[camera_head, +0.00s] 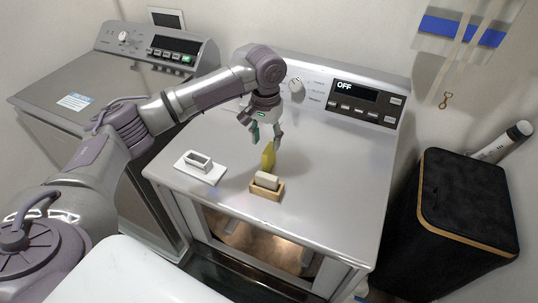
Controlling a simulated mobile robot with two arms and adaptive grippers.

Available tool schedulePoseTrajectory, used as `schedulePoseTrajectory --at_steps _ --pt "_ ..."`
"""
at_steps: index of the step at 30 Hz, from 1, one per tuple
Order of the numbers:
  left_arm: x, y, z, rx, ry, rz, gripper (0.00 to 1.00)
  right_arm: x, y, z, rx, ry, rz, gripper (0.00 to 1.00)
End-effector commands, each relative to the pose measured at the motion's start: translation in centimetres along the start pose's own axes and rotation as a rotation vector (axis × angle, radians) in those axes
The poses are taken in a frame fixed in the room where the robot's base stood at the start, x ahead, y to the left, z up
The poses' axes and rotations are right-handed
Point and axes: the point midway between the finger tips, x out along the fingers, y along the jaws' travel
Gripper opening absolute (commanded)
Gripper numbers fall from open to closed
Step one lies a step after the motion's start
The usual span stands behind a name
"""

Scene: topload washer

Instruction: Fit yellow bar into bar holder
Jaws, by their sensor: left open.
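A white base with a raised rectangular socket, which looks like the bar holder (199,163), lies to the left of the tray. Its socket looks empty. My left gripper (267,139) points down with its fingers apart, just above the yellow bar's upper end. I cannot tell whether the fingertips touch the bar. My right gripper is out of view.
A pale block (267,180) sits in the wooden tray. The washer top (330,170) is clear to the right. Its control panel (355,98) rises behind. A second machine (75,85) stands left, and a black hamper (468,198) stands right.

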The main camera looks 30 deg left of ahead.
Motion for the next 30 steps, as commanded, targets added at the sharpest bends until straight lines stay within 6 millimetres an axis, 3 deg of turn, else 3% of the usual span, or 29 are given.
schedulePoseTrajectory --at_steps 8,16,25,30 --pt "2.1 0.2 0.0 0.003 -0.001 -0.001 0.5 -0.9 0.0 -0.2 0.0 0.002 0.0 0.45" --pt "5.9 0.6 -0.1 0.003 -0.001 -0.001 0.5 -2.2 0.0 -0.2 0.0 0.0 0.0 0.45" --pt "6.5 0.6 -0.1 0.003 0.002 0.0 0.5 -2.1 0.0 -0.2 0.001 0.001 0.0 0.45" --pt "6.5 0.6 -0.2 0.003 0.002 0.0 0.22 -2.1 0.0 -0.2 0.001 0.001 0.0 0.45"
